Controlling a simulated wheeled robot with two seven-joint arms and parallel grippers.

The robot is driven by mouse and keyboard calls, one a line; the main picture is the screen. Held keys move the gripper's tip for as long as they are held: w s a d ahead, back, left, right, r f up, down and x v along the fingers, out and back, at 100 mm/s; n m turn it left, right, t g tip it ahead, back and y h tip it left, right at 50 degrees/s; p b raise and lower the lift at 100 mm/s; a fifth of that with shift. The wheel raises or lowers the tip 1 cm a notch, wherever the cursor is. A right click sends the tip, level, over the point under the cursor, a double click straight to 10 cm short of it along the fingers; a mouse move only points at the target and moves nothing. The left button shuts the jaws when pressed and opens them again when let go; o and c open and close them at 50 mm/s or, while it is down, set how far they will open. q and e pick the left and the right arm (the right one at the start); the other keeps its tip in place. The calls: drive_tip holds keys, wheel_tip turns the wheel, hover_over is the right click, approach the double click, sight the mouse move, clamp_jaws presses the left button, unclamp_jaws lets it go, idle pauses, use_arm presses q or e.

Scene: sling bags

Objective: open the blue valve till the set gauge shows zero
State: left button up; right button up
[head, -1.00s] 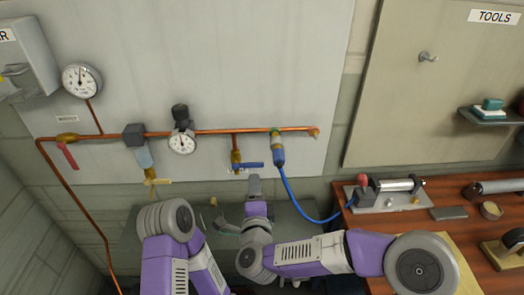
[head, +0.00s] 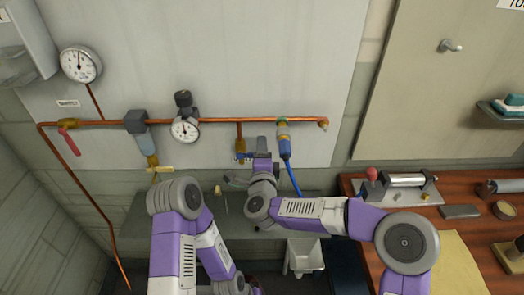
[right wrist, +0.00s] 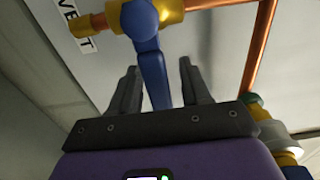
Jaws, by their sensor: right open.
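The blue valve (head: 240,157) is at the foot of a short copper drop pipe on the wall panel. In the right wrist view its blue lever (right wrist: 151,66) hangs down from a brass body, beside a label ending in "VENT". My right gripper (head: 262,152) is at the valve; in the right wrist view its open fingers (right wrist: 160,88) stand either side of the lever, with gaps showing. In the head view the gripper partly hides the valve. A small round gauge (head: 184,129) sits on the pipe below a black knob; its reading is too small to tell. My left gripper is not seen.
A larger gauge (head: 80,64) is at upper left, above a red lever (head: 68,142). A filter with a yellow lever (head: 158,169) hangs by my left arm. A blue hose (head: 293,178) drops right of the valve. A wooden bench (head: 470,220) with tools is at right.

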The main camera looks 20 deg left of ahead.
clamp_jaws()
